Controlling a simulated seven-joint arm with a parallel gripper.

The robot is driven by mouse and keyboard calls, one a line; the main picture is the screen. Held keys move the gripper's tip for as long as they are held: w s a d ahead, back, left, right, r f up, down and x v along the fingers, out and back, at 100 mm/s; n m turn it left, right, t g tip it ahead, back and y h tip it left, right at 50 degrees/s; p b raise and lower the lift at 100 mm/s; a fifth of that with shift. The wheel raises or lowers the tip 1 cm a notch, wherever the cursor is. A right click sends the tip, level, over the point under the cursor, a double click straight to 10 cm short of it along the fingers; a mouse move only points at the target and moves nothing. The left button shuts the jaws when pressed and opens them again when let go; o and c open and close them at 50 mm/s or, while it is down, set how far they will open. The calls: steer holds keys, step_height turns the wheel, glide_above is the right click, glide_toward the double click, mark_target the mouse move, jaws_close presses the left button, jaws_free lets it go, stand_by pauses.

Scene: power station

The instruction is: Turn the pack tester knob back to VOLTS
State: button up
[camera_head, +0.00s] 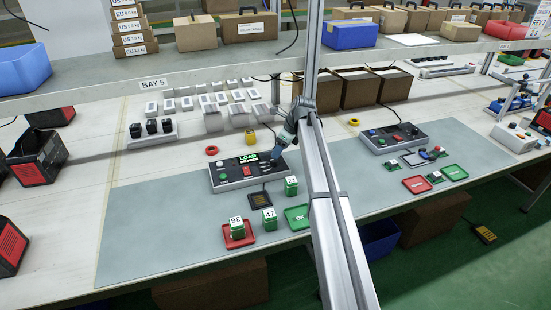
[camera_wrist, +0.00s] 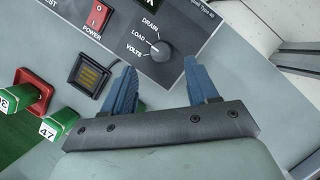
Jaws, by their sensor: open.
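The pack tester (camera_head: 227,176) is a grey box with a black panel on the left part of the bench. Its green display (camera_head: 248,157) reads LOAD in the head view. In the wrist view, its round grey knob (camera_wrist: 160,50) sits beside the labels DRAIN, LOAD and VOLTS. A pale mark on the knob appears to face LOAD. My gripper (camera_wrist: 158,74) is open, its two blue fingers apart and empty, with the knob just beyond and between the tips. I cannot tell whether they touch it. In the head view my gripper (camera_head: 277,155) is over the tester's right end.
Black contact pad (camera_head: 259,199) lies before the tester. Green packs 47 (camera_head: 269,219) and 21 (camera_head: 291,186) stand nearby; another pack (camera_head: 237,226) stands on a red tray (camera_head: 226,241). A green tray (camera_head: 297,218) is beside them. A red power switch (camera_wrist: 99,15) is near the knob.

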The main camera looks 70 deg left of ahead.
mark_target(274, 162)
steer(key=shift+x, duration=2.95)
steer(key=c, duration=1)
steer(key=n, duration=0.2)
steer(key=n+g+h, duration=0.1)
steer(key=n, duration=0.1)
steer(key=shift+w+a, duration=0.15)
steer(key=shift+a, duration=0.05)
steer(key=shift+n+h, duration=1.1)
steer(key=shift+n, duration=1.3)
